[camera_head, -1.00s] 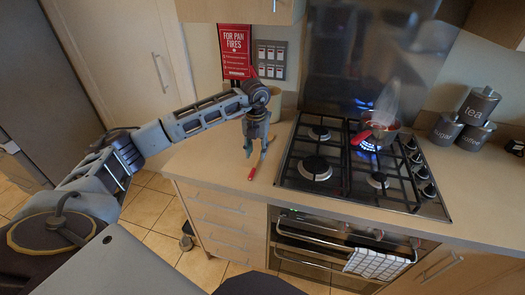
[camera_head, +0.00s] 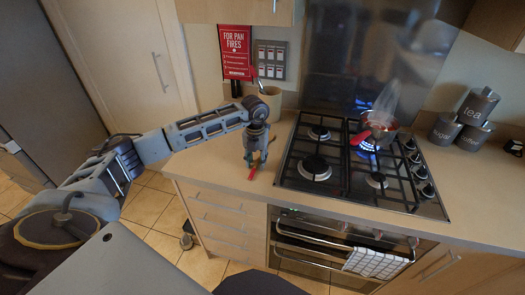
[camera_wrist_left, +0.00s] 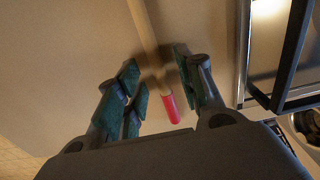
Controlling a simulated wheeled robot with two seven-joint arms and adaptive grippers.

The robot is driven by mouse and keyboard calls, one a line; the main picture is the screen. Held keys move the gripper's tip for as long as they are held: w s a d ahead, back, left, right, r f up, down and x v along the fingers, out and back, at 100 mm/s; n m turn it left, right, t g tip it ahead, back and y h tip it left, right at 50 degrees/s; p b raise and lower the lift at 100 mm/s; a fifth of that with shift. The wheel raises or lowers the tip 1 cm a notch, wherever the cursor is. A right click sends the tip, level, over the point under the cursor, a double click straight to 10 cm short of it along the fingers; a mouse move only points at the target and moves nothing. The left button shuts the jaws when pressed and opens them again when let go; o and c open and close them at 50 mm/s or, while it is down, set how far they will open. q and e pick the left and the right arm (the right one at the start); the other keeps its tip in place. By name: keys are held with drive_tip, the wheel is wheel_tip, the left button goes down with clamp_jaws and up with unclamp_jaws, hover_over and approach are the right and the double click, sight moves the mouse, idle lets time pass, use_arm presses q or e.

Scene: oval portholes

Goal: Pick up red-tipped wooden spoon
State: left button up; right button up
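The wooden spoon lies on the counter left of the hob. Its red tip (camera_head: 252,173) shows just below my left gripper (camera_head: 256,159) in the head view; the rest is hidden behind the gripper. In the left wrist view the pale wooden handle (camera_wrist_left: 143,25) runs down from the top edge to the red tip (camera_wrist_left: 170,107). My left gripper (camera_wrist_left: 157,76) is open, pointing down, with its fingers on either side of the handle. A gap shows between the handle and the fingers. My right gripper is not in view.
A gas hob (camera_head: 345,195) is close on the right, with a steaming pan (camera_head: 380,130) over a lit flame. A beige pot (camera_head: 271,98) stands behind my gripper. Canisters (camera_head: 445,128) stand at the far right. The counter (camera_head: 205,162) is clear left of the spoon.

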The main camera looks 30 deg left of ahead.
use_arm(q)
clamp_jaws()
drive_tip(key=shift+r, duration=0.15)
wheel_tip(320, 180, up, 10)
drive_tip(key=b, duration=0.1)
idle(0.7)
idle(0.4)
